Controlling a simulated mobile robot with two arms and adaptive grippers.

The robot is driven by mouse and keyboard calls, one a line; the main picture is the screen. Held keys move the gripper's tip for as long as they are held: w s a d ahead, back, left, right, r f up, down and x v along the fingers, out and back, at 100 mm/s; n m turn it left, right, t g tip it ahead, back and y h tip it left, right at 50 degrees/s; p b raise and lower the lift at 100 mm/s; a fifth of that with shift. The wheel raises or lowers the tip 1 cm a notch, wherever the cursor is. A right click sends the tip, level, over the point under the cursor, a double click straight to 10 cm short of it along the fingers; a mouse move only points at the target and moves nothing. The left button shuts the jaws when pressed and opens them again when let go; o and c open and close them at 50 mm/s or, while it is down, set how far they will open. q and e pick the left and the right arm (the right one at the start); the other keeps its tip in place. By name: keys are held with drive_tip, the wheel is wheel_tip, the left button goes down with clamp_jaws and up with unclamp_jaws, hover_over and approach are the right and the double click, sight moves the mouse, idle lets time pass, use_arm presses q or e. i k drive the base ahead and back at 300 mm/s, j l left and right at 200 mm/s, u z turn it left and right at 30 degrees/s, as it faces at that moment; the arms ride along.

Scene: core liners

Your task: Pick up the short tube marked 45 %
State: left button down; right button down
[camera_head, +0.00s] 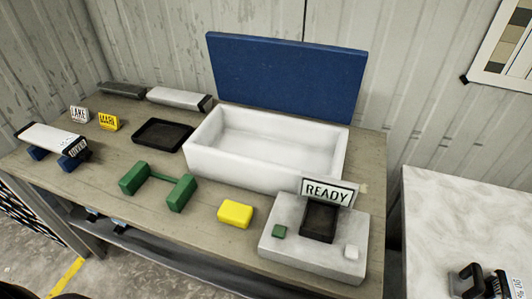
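No tube with a readable 45 % mark shows. A pale tube (46,137) with a dark end and small lettering lies across blue supports (73,155) at the left of the bench. A dark grey tube (122,90) and a light grey tube (178,98) lie at the back left. At the lower right edge, a white piece with a partly cut-off percent label (517,287) stands beside black blocks (468,280); its number is not clearly readable. Neither of my grippers can be made out.
The wooden bench holds a white open bin (198,162) with a raised blue panel (285,78), a black tray (160,135), an empty green cradle (133,178), a yellow block (235,213) and a grey unit with a READY sign (327,191). A marble-topped table (450,220) stands right.

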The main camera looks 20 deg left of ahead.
sight(72, 145)
drive_tip(key=u, duration=1.95)
drive_tip(key=i+u, duration=0.15)
drive_tip(key=k+j, duration=0.05)
